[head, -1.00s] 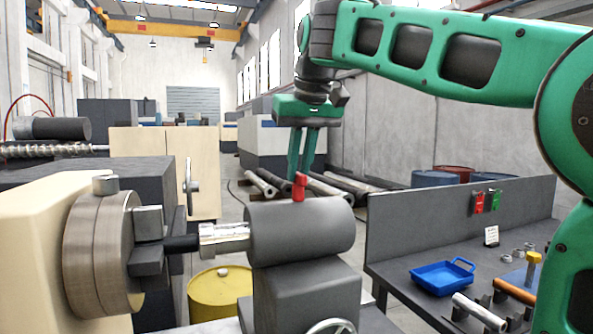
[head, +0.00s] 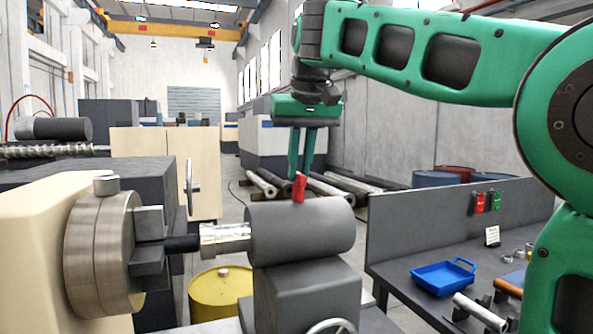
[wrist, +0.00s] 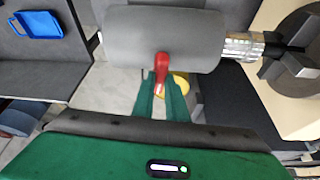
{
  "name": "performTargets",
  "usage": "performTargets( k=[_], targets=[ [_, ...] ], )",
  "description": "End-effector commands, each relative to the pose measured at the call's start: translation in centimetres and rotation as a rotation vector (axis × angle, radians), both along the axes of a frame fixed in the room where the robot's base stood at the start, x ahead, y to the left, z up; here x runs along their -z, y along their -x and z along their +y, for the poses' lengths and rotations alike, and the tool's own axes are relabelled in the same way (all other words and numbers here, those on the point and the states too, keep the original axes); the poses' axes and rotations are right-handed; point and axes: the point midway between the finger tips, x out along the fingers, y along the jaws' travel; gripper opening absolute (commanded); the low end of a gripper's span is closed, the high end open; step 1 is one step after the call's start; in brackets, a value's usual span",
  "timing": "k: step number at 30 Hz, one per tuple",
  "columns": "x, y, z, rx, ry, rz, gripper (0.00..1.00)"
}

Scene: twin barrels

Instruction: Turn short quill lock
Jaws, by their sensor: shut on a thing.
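The short quill lock is a small red lever (head: 299,187) on top of the grey tailstock barrel (head: 310,228). It leans slightly to the right in the head view. My gripper (head: 300,176) points down from above with its green fingers at the lever. In the wrist view the red lever (wrist: 161,72) stands at the barrel's edge, and its lower end lies between the fingertips of my gripper (wrist: 164,84). The fingers are shut on it. The bright quill (head: 224,238) sticks out of the barrel toward the chuck (head: 103,255).
A handwheel (head: 332,327) shows at the bottom edge. A yellow drum (head: 218,296) stands behind the quill. At the right, a grey bench (head: 402,268) carries a blue tray (head: 443,278) and several small parts.

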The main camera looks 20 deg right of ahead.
Motion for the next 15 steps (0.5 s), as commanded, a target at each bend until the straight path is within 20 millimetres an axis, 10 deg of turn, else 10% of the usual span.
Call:
performTargets(
  k=[15],
  targets=[
    [-0.44, -0.39, 0.35, 0.1, 0.002, -0.015, 0.0]
  ],
)
